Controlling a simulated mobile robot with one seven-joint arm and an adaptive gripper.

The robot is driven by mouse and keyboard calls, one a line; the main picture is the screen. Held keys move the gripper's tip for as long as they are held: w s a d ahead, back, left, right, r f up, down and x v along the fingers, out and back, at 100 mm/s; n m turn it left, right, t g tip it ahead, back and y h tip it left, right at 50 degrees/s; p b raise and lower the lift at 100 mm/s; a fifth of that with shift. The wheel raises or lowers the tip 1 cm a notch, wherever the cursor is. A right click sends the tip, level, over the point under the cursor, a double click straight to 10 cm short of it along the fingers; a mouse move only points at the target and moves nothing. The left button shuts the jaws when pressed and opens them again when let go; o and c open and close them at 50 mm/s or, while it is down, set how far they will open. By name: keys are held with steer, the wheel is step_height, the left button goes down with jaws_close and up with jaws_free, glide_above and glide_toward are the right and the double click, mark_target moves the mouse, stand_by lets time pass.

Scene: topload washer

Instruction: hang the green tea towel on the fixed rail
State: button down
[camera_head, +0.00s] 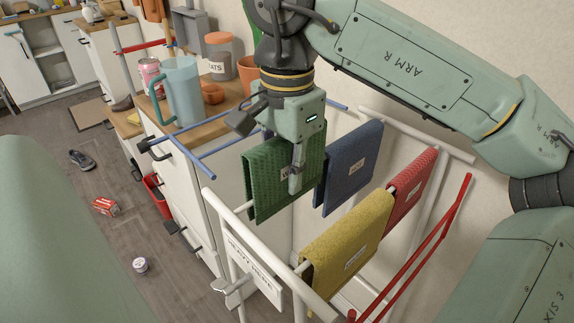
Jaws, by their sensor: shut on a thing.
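The green tea towel (262,178) hangs in a folded drape over the drying rack, left of the blue towel. My gripper (295,185) points down and is shut on the towel at its right part, partly covering its label. A short end of white bar (242,208) shows at the towel's left edge; I cannot tell whether the towel rests on it. Several rails are in view: a white front rail (222,207), a blue rail (184,154) at left and a red rail (446,222) at right. I cannot tell which is the fixed one.
A blue towel (352,165), a red towel (410,187) and a yellow towel (345,245) hang on the rack close by. A sign (254,270) hangs at its front. A counter with a blue pitcher (183,92) stands behind left. A shoe (82,159) lies on the floor.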

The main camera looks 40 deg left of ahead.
mark_target(287, 146)
steer(key=shift+f+b, duration=2.35)
steer(key=shift+f, duration=1.25)
steer(key=c, duration=1.4)
jaws_free()
step_height(287, 146, up, 12)
steer(key=shift+r, duration=0.1)
